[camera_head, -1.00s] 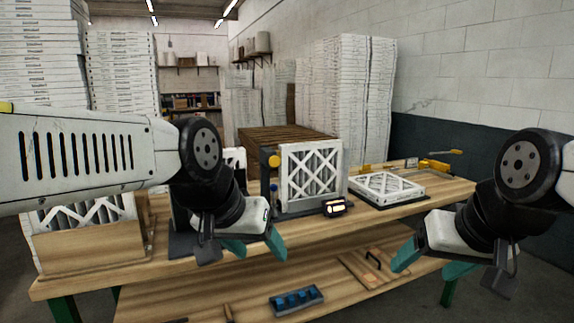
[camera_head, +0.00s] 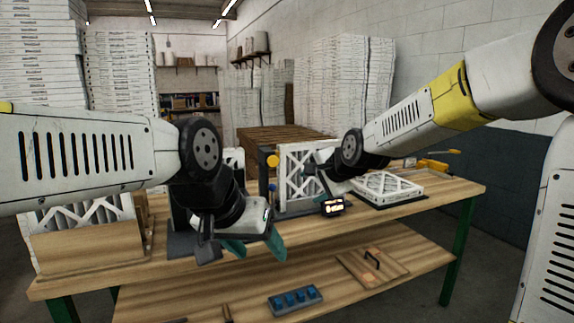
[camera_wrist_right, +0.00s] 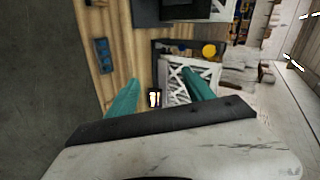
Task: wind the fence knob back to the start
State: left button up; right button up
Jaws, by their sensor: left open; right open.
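A round yellow knob (camera_head: 273,161) sits on the dark upright of the fixture, left of the standing white-framed filter (camera_head: 297,165). The knob also shows in the right wrist view (camera_wrist_right: 209,50), beyond my right fingertips. My right gripper (camera_head: 320,182) is in front of the standing filter, to the right of the knob and apart from it. Its teal fingers (camera_wrist_right: 158,80) are spread and empty in the wrist view. My left gripper (camera_head: 255,246) is open and empty at the bench's front edge. I cannot tell whether the yellow knob is the fence knob.
A small lit display (camera_head: 333,205) stands on the bench near my right gripper. A filter (camera_head: 388,187) lies flat to the right, with yellow tools (camera_head: 432,165) behind it. A wooden box (camera_head: 85,250) of filters is at left. The lower shelf holds a blue tray (camera_head: 295,299).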

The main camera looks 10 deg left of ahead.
jog(key=w+a+f+m+t+y, duration=0.2)
jog(key=w+a+m+y, duration=0.2)
jog(key=w+a+m, duration=0.65)
jog(key=m+t, duration=0.4)
jog(key=m, duration=0.6)
send_near(274, 162)
jog(key=w, duration=0.1)
jog(key=shift+a+x, duration=0.25)
jog(key=shift+x, duration=3.95)
jog(key=shift+s, duration=0.15)
jog(key=shift+c, duration=0.4)
grip_shut()
